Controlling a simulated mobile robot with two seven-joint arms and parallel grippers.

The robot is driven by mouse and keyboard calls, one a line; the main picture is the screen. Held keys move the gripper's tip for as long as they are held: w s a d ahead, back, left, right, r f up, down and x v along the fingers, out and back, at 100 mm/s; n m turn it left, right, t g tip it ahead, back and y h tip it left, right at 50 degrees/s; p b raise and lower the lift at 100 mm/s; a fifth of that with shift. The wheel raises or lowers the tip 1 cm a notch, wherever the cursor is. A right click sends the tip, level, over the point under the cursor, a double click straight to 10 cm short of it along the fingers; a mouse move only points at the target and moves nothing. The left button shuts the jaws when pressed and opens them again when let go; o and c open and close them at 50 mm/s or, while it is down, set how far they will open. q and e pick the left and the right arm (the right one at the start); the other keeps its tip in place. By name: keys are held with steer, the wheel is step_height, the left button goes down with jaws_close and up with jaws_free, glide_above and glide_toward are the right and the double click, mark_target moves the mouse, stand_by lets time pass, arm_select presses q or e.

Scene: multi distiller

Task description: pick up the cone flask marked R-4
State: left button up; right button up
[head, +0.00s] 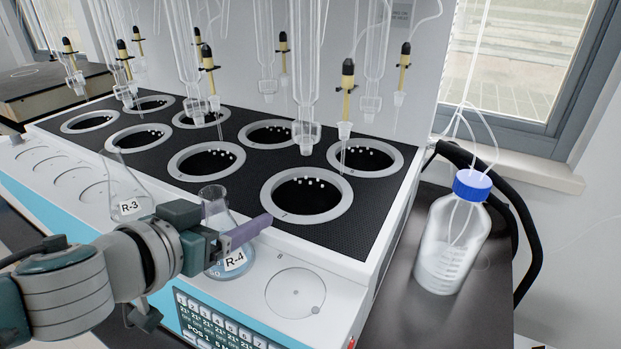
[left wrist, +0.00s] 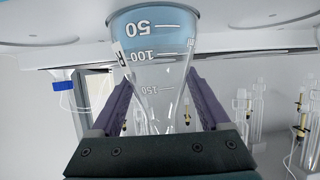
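The cone flask marked R-4 (head: 235,259) stands upright on the white front ledge of the distiller, with bluish liquid low in it. In the left wrist view the flask (left wrist: 155,50) appears upside down between the two spread purple fingers (left wrist: 160,95). The fingers look open, one on each side of the flask, with no clear grip on the glass. Part of the flask is hidden behind the finger. My right gripper is in neither view.
A flask marked R-3 (head: 128,205) stands to the left, close to my left arm. The distiller's black top (head: 245,180) has several ringed wells with glassware hanging above. An empty round spot (head: 295,292) lies right of R-4. A blue-capped bottle (head: 452,245) stands on the dark side table.

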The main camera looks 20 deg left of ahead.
arm_select(q)
jaws_close()
stand_by(0.4)
steer(key=shift+r, duration=0.15)
